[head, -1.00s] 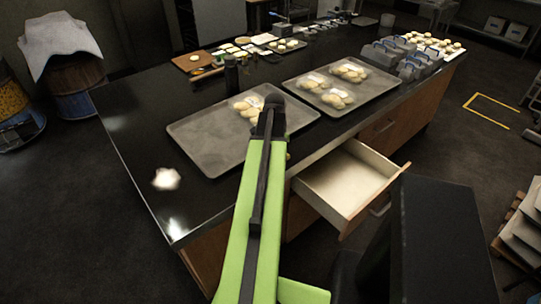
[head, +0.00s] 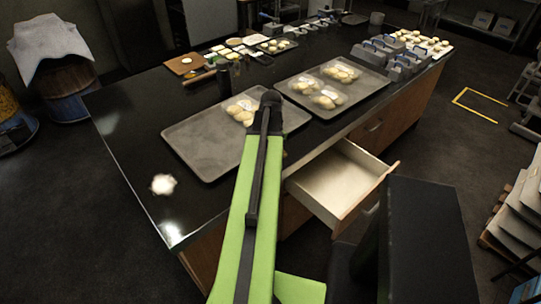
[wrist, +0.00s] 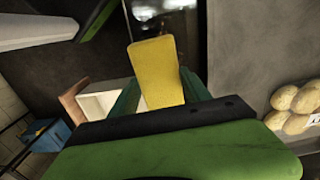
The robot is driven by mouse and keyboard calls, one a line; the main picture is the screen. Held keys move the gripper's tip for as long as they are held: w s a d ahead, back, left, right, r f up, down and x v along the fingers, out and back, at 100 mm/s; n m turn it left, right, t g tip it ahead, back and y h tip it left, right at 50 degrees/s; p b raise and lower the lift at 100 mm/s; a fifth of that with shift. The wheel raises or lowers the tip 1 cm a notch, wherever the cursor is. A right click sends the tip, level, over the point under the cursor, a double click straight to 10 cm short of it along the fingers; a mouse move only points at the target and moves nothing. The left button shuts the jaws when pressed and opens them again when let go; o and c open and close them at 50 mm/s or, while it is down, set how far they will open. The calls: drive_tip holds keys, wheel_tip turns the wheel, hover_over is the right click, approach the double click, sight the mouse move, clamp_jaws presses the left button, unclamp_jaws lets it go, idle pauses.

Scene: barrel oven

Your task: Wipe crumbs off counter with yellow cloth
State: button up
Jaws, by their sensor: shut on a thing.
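In the wrist view the yellow cloth (wrist: 158,68) stands out flat between the green fingers of my gripper (wrist: 158,90), which is shut on it. In the head view my arm's end covers the gripper and the cloth; the arm reaches over the near edge of the counter by the left tray. The dark glossy counter (head: 125,150) has a small white patch (head: 163,184) near its left front corner. It looks like crumbs or flour, but I cannot tell for sure. It lies to the left of my arm, apart from it.
A grey tray (head: 195,150) with bread rolls is beside my arm. A second roll tray (head: 360,100) lies to its right. An open drawer (head: 335,185) juts out below the counter's front. A dark bottle (head: 223,78) stands behind the left tray. The counter's left end is mostly clear.

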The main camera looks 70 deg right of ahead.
drive_tip(key=shift+r, duration=0.6)
drive_tip(key=shift+r, duration=0.1)
wheel_tip(320, 180, up, 3)
drive_tip(key=p, duration=0.3)
drive_tip(key=shift+p, duration=0.3)
drive_tip(key=shift+s, duration=0.1)
